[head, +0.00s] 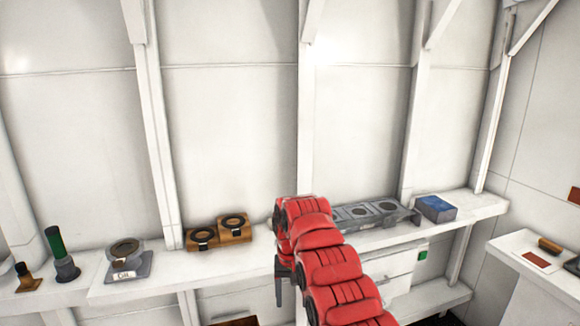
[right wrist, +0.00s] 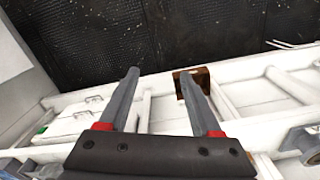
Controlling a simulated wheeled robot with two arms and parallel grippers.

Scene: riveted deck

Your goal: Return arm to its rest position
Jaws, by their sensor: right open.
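My right arm, in red padded segments, comes up from the bottom of the head view and bends over in front of the white shelf. My right gripper (head: 291,282) hangs below its bend, partly hidden by the arm. In the right wrist view the two grey fingers of the right gripper (right wrist: 159,74) are apart with nothing between them. They point out over the shelf edge and the dark floor. My left gripper is not in view.
The white shelf (head: 170,270) holds a wooden two-ring block (head: 219,233), a grey holder with round recesses (head: 345,214), a blue box (head: 435,208), a green-topped cylinder (head: 58,250) and a grey device (head: 125,257). A brown box (right wrist: 190,82) lies low. A side table (head: 525,246) stands right.

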